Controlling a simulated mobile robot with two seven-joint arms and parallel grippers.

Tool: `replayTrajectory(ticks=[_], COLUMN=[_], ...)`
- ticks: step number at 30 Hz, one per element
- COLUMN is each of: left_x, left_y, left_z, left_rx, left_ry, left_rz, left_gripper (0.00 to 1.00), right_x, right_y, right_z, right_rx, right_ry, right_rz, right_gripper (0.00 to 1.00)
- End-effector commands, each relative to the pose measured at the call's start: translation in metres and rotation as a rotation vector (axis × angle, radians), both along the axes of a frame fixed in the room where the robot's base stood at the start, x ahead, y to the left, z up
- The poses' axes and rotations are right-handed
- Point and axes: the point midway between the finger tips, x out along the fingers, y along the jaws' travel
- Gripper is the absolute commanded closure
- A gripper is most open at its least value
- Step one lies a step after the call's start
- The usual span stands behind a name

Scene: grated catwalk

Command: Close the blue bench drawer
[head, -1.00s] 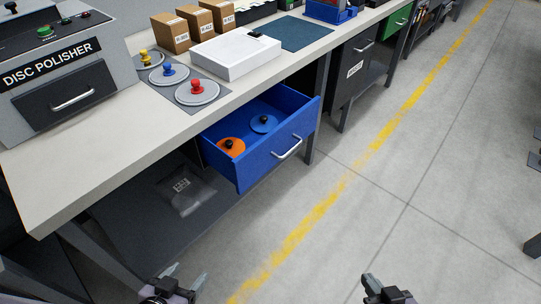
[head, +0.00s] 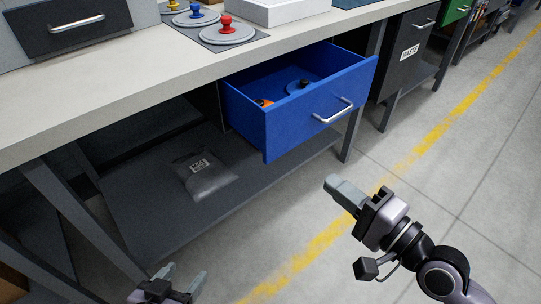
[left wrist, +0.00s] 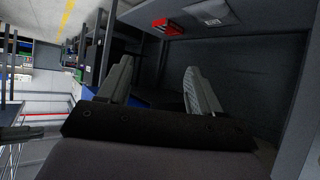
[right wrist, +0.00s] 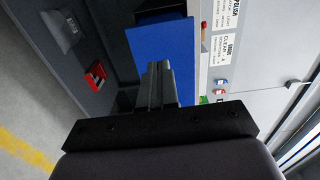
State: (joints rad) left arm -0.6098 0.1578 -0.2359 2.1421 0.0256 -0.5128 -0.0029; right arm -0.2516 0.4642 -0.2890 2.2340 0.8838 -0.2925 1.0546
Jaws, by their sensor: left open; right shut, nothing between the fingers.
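The blue bench drawer (head: 268,128) is pulled out from under the bench top in the head view. Its silver handle (head: 333,111) is on the front face, and an orange disc (head: 264,103) and a blue disc (head: 300,86) lie inside. My right gripper (head: 343,193) is shut and empty, in front of and below the drawer front, apart from it. In the right wrist view the blue drawer (right wrist: 162,50) shows beyond the fingers. My left gripper (head: 182,279) is open and empty, low at the bottom edge, well away from the drawer.
The bench top (head: 150,75) overhangs the drawer. A lower shelf (head: 160,225) holds a grey bag (head: 205,176). Bench legs (head: 85,225) stand at the left. A dark waste cabinet (head: 405,50) is right of the drawer. The floor beside the yellow line (head: 310,250) is clear.

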Motion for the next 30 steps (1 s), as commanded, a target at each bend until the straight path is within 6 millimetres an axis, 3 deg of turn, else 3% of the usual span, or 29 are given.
replayTrajectory(ticks=[8,24,30], left_x=[0.0,0.003,0.003], left_y=[-0.002,-0.005,-0.009], left_z=[0.002,0.0,0.002], left_rx=[-0.004,-0.007,-0.011], left_ry=[-0.005,-0.024,-0.029], left_rz=[-0.003,-0.007,-0.014], left_gripper=[0.36,0.36,0.36], right_x=[0.016,0.09,0.106], right_y=[0.013,0.071,0.083], right_z=[0.002,0.001,0.0], right_rx=[0.022,0.017,0.016], right_ry=[0.004,0.003,0.004], right_rz=[0.004,0.005,0.004], right_gripper=[1.0,1.0,1.0])
